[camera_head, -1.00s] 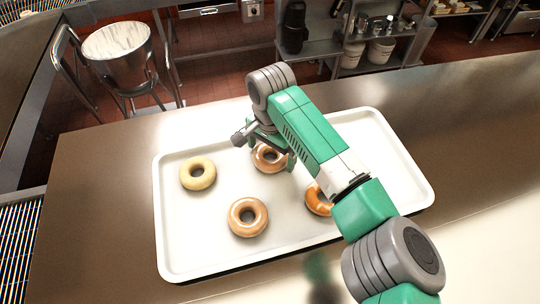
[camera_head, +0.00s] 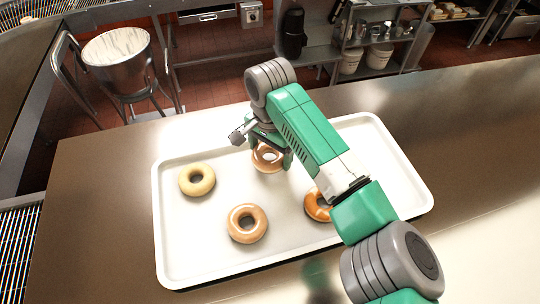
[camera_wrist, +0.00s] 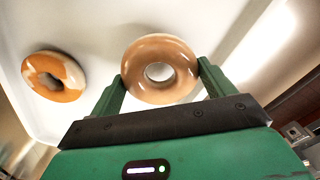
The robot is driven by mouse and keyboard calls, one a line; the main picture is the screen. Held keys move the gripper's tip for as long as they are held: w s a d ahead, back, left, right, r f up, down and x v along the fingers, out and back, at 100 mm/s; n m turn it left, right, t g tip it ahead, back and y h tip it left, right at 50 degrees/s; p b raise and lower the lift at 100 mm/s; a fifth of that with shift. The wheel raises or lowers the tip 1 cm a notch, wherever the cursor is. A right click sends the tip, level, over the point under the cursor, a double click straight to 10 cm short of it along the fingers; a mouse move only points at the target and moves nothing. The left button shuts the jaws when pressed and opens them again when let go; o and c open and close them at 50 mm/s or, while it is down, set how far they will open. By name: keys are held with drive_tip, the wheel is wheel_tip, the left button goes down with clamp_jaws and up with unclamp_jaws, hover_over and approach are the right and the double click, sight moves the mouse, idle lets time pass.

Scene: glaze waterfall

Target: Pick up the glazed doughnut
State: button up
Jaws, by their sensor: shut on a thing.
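A shiny brown glazed doughnut (camera_head: 266,168) is at the back middle of the white tray (camera_head: 163,255). My gripper (camera_head: 270,154) is over it and partly hides it in the head view. In the wrist view my gripper (camera_wrist: 163,72) is shut on this doughnut (camera_wrist: 160,96), with one green finger against each side of the ring. The doughnut looks level. It seems a little above the tray, but the height is hard to tell.
A pale yellow doughnut (camera_head: 197,180) is at the tray's left and a tan glossy one (camera_head: 247,236) at its front. An orange doughnut with white patches (camera_head: 315,207), also in the wrist view (camera_wrist: 70,92), is partly behind my arm. The tray's right side is clear.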

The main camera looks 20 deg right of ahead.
drive_tip(key=s+a+p, duration=0.1)
drive_tip(key=s+a, duration=0.2)
drive_tip(key=a, duration=0.1)
drive_tip(key=s+a+r, duration=0.1)
drive_tip(key=s+a, duration=0.2)
drive_tip(key=a, duration=0.1)
drive_tip(key=s+a+r+p, duration=0.1)
drive_tip(key=s+a, duration=0.2)
drive_tip(key=a, duration=0.1)
drive_tip(key=shift+s+r+p, duration=0.2)
drive_tip(key=shift+s+p, duration=0.15)
drive_tip(key=shift+s, duration=0.05)
drive_tip(key=shift+s+a, duration=0.2)
